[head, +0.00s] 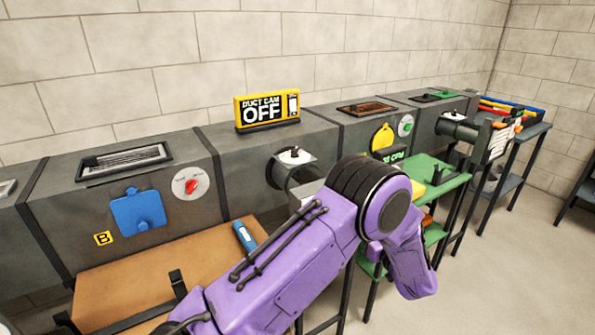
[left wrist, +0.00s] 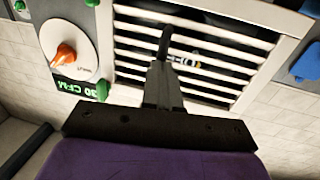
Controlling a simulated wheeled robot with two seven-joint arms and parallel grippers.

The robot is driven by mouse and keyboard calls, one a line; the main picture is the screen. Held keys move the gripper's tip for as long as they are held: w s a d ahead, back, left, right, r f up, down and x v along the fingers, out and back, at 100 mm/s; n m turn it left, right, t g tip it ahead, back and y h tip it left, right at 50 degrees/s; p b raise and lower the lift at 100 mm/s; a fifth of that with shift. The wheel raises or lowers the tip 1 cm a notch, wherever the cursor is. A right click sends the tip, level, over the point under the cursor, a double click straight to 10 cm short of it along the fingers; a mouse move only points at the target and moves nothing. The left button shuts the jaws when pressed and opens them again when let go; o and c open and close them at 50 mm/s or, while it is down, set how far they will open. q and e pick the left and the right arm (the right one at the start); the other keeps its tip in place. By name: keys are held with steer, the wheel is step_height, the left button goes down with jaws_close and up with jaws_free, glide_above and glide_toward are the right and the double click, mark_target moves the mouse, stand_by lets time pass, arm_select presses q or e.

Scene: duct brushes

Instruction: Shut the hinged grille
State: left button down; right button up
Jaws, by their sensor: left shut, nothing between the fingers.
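The grille (left wrist: 235,78) has pale slats in a white frame and fills the upper middle of the left wrist view. In the head view a white slatted panel (head: 497,143) stands at the far right end of the duct row, seen edge-on and small. My left gripper (left wrist: 166,36) is shut and empty, its dark fingers in front of the slats. I cannot tell whether the fingers touch them, or how far the grille stands from its seat. In the head view my purple arm comes in from the left and its gripper cannot be made out. My right gripper is not in view.
A dial with an orange knob (left wrist: 66,56) and a green-lit display (left wrist: 83,88) sit left of the grille. Grey ducts line the wall, with an OFF sign (head: 268,108) on top. A green table (head: 440,182) and brown bench (head: 130,285) stand in front.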

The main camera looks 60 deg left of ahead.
arm_select(q)
steer(key=v, duration=1.4)
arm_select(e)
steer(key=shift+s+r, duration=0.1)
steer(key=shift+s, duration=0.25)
